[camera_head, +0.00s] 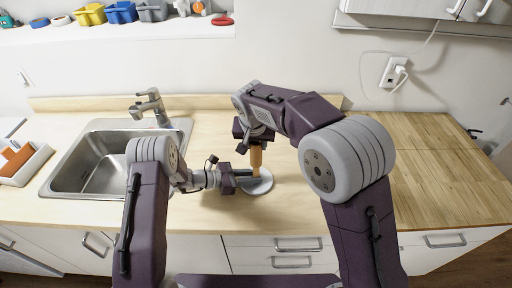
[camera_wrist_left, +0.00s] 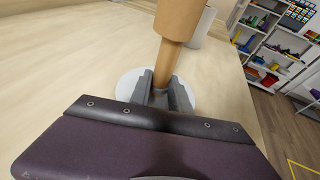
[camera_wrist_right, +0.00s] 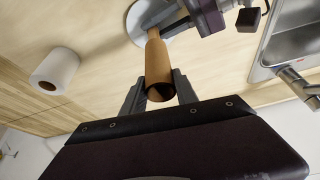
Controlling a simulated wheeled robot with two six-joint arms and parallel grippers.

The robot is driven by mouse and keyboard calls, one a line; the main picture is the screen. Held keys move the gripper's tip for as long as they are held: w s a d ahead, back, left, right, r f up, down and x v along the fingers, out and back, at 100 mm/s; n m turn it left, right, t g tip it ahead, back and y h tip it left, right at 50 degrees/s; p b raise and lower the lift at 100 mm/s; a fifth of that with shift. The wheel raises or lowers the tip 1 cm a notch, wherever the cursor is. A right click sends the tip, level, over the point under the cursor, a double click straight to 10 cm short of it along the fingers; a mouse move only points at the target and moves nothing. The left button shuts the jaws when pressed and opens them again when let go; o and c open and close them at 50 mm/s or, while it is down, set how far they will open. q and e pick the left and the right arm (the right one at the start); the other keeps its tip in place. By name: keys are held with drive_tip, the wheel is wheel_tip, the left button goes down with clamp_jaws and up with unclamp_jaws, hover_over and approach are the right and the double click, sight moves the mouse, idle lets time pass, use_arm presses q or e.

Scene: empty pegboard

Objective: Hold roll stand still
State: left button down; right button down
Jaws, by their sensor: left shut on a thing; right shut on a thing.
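The roll stand has a round pale base (camera_head: 260,188) flat on the counter, and the base shows again in the left wrist view (camera_wrist_left: 128,86). A brown cardboard tube (camera_head: 256,160) stands upright over the stand; its hollow end shows in the right wrist view (camera_wrist_right: 158,70). My left gripper (camera_head: 250,175) is shut low on the stand's narrower post (camera_wrist_left: 165,62), just above the base. My right gripper (camera_wrist_right: 158,88) is shut on the tube's upper part from above. Its fingers are mostly hidden in the head view.
A white paper roll (camera_wrist_right: 55,70) lies on the counter apart from the stand. A sink (camera_head: 95,165) with a faucet (camera_head: 150,105) is at the left. The wooden counter (camera_head: 430,165) at the right is clear. Bins (camera_head: 120,12) line the shelf behind.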

wheel_tip(320, 180, up, 8)
idle(1.0)
use_arm(q)
drive_tip(key=c, duration=1.1)
unclamp_jaws()
drive_tip(key=shift+c, duration=0.2)
drive_tip(key=shift+a, duration=0.1)
drive_tip(key=v, duration=1)
drive_tip(key=shift+s+a+r, duration=0.15)
drive_tip(key=shift+a, duration=0.15)
drive_tip(key=shift+s+a+r, duration=0.2)
drive_tip(key=shift+a, duration=0.3)
use_arm(e)
drive_tip(key=shift+s+f, duration=0.1)
